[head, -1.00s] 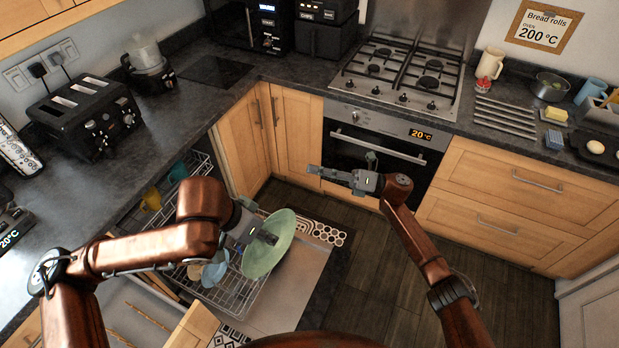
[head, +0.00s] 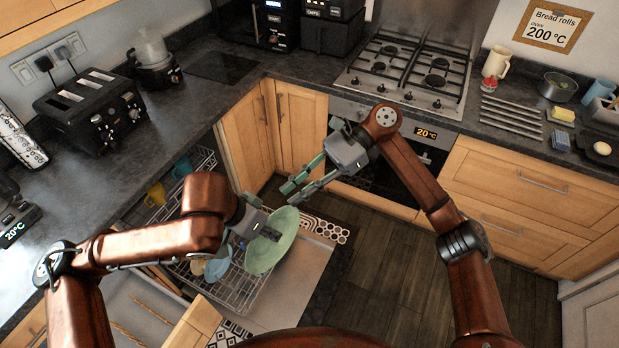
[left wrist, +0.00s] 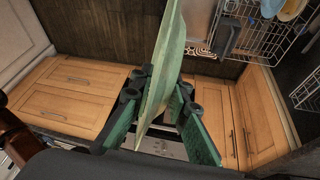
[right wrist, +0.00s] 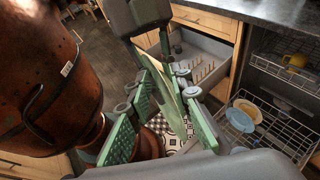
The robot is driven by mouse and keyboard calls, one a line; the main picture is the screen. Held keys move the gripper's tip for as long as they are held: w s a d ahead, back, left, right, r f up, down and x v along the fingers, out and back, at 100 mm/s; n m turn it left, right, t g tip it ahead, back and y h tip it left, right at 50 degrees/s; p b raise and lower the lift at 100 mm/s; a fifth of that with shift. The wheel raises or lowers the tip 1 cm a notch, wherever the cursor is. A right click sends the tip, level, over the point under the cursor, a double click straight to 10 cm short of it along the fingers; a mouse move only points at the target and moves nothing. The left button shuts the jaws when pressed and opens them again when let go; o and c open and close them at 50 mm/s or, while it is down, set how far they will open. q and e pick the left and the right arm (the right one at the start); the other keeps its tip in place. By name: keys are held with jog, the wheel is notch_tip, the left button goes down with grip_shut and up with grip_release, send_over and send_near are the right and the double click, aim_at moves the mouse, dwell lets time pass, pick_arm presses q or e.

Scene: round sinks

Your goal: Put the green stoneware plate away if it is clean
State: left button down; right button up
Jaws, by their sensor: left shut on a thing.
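The green stoneware plate (head: 278,246) is held tilted in front of the pulled-out dishwasher rack. The face seen in the head view looks plain green with no clear marks; its other face is turned away there. My left gripper (head: 262,231) is shut on the plate. In the left wrist view the plate (left wrist: 166,62) stands almost edge-on between the fingers. My right gripper (head: 296,188) is open and empty, above and to the right of the plate. In the right wrist view the plate (right wrist: 168,84) appears edge-on, beyond and between the open fingers (right wrist: 160,112).
The dishwasher's lower rack (head: 236,287) holds a blue dish (head: 217,266) and others; its upper rack holds a yellow mug (head: 155,195). An open drawer (head: 140,310) lies at lower left. The oven (head: 385,165) stands behind my right gripper. Floor on the right is clear.

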aim_at(273, 213)
jog(key=x, duration=0.6)
jog(key=shift+s+a+f, duration=0.1)
jog(key=shift+s+a, duration=0.05)
jog(key=shift+a, duration=0.25)
jog(key=c, duration=0.5)
pick_arm(q)
jog(key=shift+s, duration=0.1)
pick_arm(e)
grip_shut()
pick_arm(q)
jog(key=shift+d, duration=0.1)
jog(key=c, duration=2.1)
grip_release()
jog(key=o, duration=0.4)
jog(key=shift+c, duration=0.2)
jog(key=shift+r, duration=0.1)
